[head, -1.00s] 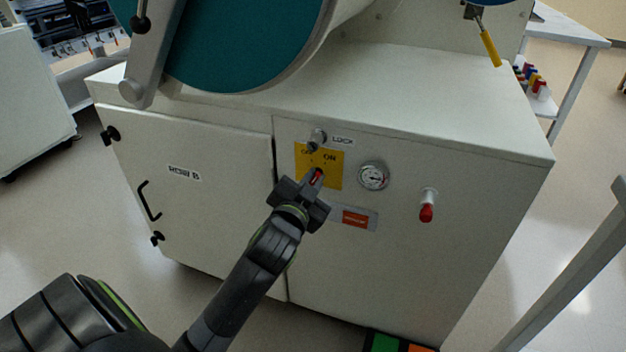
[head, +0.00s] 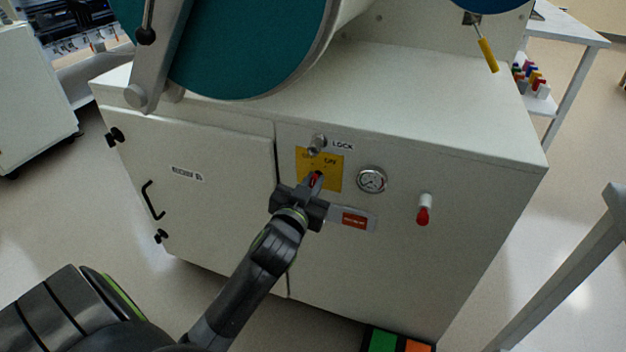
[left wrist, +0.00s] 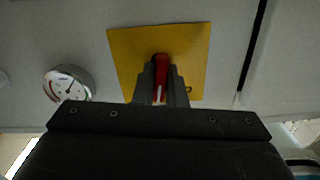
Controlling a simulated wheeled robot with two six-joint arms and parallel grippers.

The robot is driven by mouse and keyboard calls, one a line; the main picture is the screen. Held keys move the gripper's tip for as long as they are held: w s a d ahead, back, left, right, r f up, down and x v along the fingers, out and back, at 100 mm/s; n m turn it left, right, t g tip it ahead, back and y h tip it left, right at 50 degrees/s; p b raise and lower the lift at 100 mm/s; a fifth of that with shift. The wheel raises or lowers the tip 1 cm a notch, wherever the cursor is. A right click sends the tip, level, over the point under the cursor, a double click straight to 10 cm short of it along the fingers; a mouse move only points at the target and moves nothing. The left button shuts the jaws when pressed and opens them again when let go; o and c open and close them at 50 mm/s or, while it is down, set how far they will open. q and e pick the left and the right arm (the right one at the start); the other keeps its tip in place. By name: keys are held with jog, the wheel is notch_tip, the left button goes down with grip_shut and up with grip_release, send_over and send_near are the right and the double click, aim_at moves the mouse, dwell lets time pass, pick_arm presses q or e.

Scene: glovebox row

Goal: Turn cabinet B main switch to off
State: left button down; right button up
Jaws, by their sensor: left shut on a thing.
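The main switch is a red handle (head: 315,180) on a yellow plate (head: 333,173) marked OFF and ON, on the front of the white cabinet (head: 380,265). My left gripper (head: 312,188) is at the plate, shut on the red handle. In the left wrist view the red handle (left wrist: 161,70) sits between the two dark fingers (left wrist: 160,92), in front of the yellow plate (left wrist: 190,50). The fingers hide part of the handle, so its exact angle is hard to tell. My right gripper is not in view.
A LOCK knob (head: 317,144) sits just above the plate. A round gauge (head: 371,180) and a red-tipped lever (head: 423,212) are to its right. The door (head: 190,200) with a black handle (head: 151,200) is at the left. A teal drum end (head: 245,45) is above.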

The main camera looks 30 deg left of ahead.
pick_arm(q)
jog(key=shift+n+p, duration=0.3)
jog(key=shift+n, duration=0.5)
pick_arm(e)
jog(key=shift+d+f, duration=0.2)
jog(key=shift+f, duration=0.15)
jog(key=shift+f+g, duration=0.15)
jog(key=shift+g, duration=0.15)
pick_arm(q)
jog(key=c, duration=1.5)
grip_release()
